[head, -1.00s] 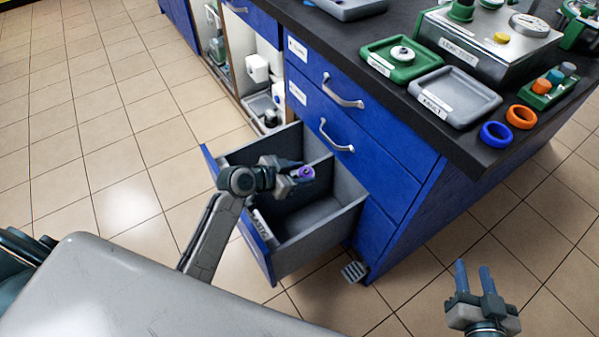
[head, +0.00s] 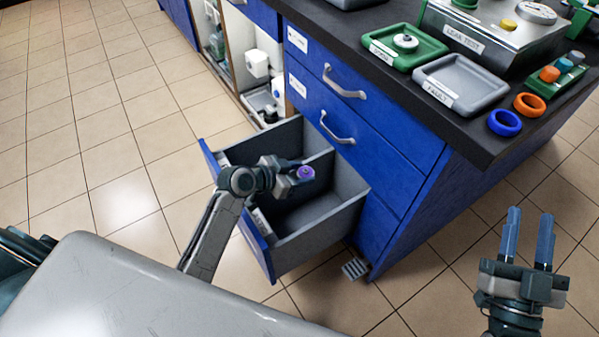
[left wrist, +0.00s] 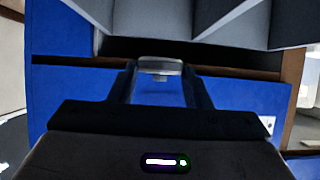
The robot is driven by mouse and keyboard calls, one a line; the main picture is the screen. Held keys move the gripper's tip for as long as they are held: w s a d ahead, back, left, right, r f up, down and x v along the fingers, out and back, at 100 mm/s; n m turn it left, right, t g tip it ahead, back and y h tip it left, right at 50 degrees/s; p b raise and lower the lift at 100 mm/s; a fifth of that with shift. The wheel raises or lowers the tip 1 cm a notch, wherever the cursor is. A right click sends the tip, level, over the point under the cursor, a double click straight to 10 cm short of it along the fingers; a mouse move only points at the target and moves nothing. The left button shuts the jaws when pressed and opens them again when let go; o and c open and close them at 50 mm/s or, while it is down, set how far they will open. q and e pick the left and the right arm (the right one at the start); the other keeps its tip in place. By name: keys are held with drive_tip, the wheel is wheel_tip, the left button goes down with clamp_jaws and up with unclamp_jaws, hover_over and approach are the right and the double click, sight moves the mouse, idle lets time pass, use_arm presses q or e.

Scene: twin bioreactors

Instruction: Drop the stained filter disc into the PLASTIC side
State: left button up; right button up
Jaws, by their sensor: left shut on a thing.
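The stained filter disc (head: 305,173), purple on top, is between the fingers of my left gripper (head: 296,170). In the left wrist view the disc (left wrist: 160,67) shows as a pale rim between the two dark fingers. The gripper holds it above the open drawer (head: 318,237), which a divider (head: 319,172) splits into two grey compartments. The disc appears near the divider; its height above it is unclear. The nearer compartment has a white label on its front, partly hidden by my arm. My right gripper (head: 528,240) is open and empty, right of the cabinet.
On the dark worktop stand a green tray (head: 387,58) with a white part, a grey tray (head: 448,104), a blue ring (head: 504,123), an orange ring (head: 529,104) and a leak-test box (head: 480,40). Closed blue drawers sit beneath. A pedal (head: 355,268) is on the floor.

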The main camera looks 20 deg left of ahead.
use_arm(q)
drive_tip(key=shift+f, duration=0.1)
use_arm(e)
drive_tip(key=shift+s+r+t, duration=0.15)
drive_tip(key=shift+r+t, duration=0.25)
drive_tip(key=shift+r, duration=0.05)
use_arm(q)
drive_tip(key=o, duration=1)
drive_tip(key=shift+o, duration=0.2)
drive_tip(key=shift+s+a, duration=0.1)
drive_tip(key=shift+s+a+r, duration=0.2)
drive_tip(key=shift+s+r, duration=0.05)
drive_tip(key=p+v, duration=0.1)
drive_tip(key=v, duration=0.8)
drive_tip(key=shift+s+a+r, duration=0.2)
drive_tip(key=shift+s, duration=0.1)
use_arm(e)
wheel_tip(320, 180, down, 9)
drive_tip(key=g, duration=0.5)
drive_tip(key=shift+w+r+m+g, duration=0.2)
drive_tip(key=shift+m+g, duration=0.1)
drive_tip(key=shift+a, duration=0.15)
